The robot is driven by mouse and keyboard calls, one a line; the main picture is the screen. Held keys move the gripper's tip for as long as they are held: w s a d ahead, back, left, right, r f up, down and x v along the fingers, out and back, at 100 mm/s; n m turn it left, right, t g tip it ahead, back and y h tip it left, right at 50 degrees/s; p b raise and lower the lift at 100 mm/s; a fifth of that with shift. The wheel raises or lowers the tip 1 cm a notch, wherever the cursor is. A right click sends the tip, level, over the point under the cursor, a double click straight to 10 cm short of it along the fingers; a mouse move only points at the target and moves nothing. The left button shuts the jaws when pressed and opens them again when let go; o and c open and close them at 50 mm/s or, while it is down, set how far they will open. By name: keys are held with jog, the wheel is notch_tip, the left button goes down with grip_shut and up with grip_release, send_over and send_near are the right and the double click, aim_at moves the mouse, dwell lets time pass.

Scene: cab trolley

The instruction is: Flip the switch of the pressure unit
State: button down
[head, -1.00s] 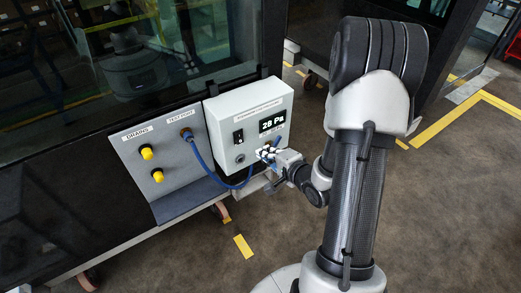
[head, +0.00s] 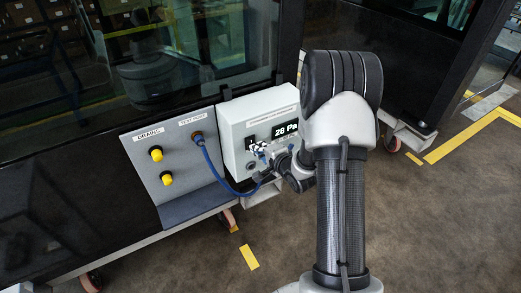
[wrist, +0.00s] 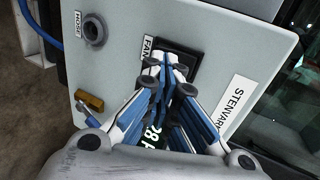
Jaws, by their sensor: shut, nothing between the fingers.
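The pressure unit (head: 237,120) is a pale box with a display (head: 285,129) reading 28 Pa. Its black switch (wrist: 187,51), labelled FAN, shows in the wrist view just beyond my fingertips.
A round grey HOSE port (wrist: 93,30) and a brass fitting (wrist: 90,102) sit on the unit's face. A blue hose (head: 213,170) runs from the test port (head: 197,138) on the grey panel (head: 185,187), which also carries two yellow drain caps (head: 156,154). The floor (head: 430,230) at right is clear.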

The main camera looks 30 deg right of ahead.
jog(key=shift+w+f, duration=0.3)
jog(key=shift+r, duration=0.15)
jog(key=shift+r+p, duration=0.65)
jog(key=shift+r, duration=0.05)
